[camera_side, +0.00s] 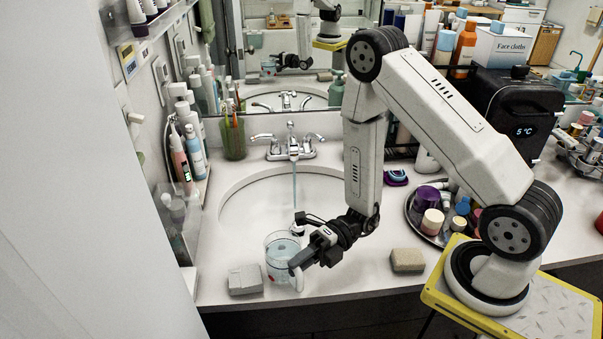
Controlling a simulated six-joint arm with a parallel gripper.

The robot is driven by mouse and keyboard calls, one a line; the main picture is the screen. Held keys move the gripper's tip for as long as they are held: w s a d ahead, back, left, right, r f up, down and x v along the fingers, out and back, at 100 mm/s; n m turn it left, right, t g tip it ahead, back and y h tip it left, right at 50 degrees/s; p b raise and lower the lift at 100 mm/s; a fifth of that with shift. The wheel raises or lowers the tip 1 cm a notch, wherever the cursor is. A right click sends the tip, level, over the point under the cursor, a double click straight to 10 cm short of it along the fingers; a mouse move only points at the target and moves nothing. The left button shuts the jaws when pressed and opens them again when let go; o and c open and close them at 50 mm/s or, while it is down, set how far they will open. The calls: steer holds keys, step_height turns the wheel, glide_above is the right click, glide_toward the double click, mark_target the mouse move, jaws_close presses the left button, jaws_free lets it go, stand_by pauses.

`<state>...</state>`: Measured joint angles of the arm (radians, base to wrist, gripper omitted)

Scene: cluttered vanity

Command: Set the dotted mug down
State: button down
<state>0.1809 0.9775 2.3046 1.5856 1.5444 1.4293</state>
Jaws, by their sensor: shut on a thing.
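The dark fingers hide part of the handle. I cannot tell whether the mug's base touches the counter.
Water runs from the faucet (292,146) into the sink (247,205). A round tray (411,218) of bottles and jars stands at right.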

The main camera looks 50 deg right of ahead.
steer(key=shift+f, duration=1.35)
steer(key=shift+f, duration=0.15)
steer(key=c, duration=0.6)
jaws_free()
steer(key=shift+d, duration=0.1)
steer(key=shift+s+d+r, duration=0.1)
steer(key=shift+s+d, duration=0.3)
steer(key=shift+d, duration=1.55)
steer(key=shift+s+d+r, duration=0.15)
steer(key=shift+s+d, duration=0.2)
steer(key=shift+d, duration=1.55)
steer(key=shift+s+d+r, duration=0.1)
steer(key=shift+s+d, duration=0.3)
steer(key=shift+d, duration=1.55)
